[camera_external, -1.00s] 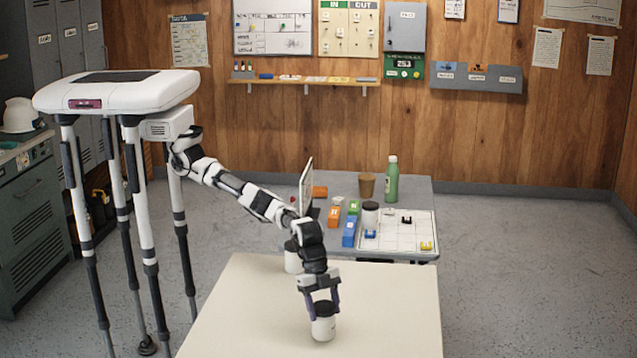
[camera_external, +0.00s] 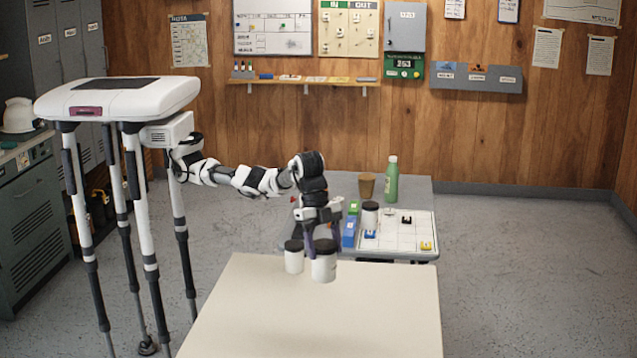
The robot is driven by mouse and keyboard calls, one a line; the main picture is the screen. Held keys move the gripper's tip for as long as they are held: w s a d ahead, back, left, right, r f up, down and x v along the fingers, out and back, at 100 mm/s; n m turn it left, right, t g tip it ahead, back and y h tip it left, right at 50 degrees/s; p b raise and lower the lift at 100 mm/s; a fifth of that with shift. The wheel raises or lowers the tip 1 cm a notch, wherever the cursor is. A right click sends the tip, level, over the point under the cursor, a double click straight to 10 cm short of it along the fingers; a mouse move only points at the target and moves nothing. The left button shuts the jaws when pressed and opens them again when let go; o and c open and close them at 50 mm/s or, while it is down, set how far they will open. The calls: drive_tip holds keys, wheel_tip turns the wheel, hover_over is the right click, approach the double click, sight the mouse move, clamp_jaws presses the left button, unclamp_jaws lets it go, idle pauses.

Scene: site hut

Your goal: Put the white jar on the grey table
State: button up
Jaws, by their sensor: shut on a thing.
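My gripper (camera_external: 322,246) is shut on a white jar (camera_external: 323,268) with a black lid and holds it upright, seemingly above the far edge of the cream table (camera_external: 320,315). A second white jar (camera_external: 294,260) with a black lid stands at that table's far edge, just left of the held one in the picture. The grey table (camera_external: 412,188) is behind the cream table. My arm hides part of the grey table's left side.
The cream table's near part is bare.

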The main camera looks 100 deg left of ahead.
wheel_tip(320, 180, up, 6)
drive_tip(key=shift+f, duration=0.15)
drive_tip(key=w+a+n, duration=0.1)
drive_tip(key=w+a, duration=0.3)
drive_tip(key=a, duration=0.3)
drive_tip(key=w+a+n+b, duration=0.1)
drive_tip(key=w+a, duration=0.3)
drive_tip(key=a, duration=0.3)
drive_tip(key=w+a, duration=0.4)
drive_tip(key=a, duration=0.3)
drive_tip(key=w+a+n+t+y+b, duration=0.1)
drive_tip(key=w+a+n+b, duration=0.2)
drive_tip(key=a, duration=2.4)
drive_tip(key=s+a+n+y, duration=0.1)
drive_tip(key=s+a+n, duration=0.15)
drive_tip(key=a, duration=1.05)
drive_tip(key=s+a+n, duration=0.1)
drive_tip(key=s+a, duration=0.2)
drive_tip(key=a, duration=1)
drive_tip(key=s+a+n+y+b, duration=0.1)
drive_tip(key=s+a, duration=0.5)
drive_tip(key=a, duration=0.4)
drive_tip(key=s+a+n+b, duration=0.1)
drive_tip(key=s+a, duration=0.5)
drive_tip(key=a, duration=0.3)
wheel_tip(320, 180, down, 25)
drive_tip(key=p, duration=0.1)
drive_tip(key=shift+t, duration=0.4)
drive_tip(key=shift+d+f, duration=0.1)
drive_tip(key=shift+f, duration=0.05)
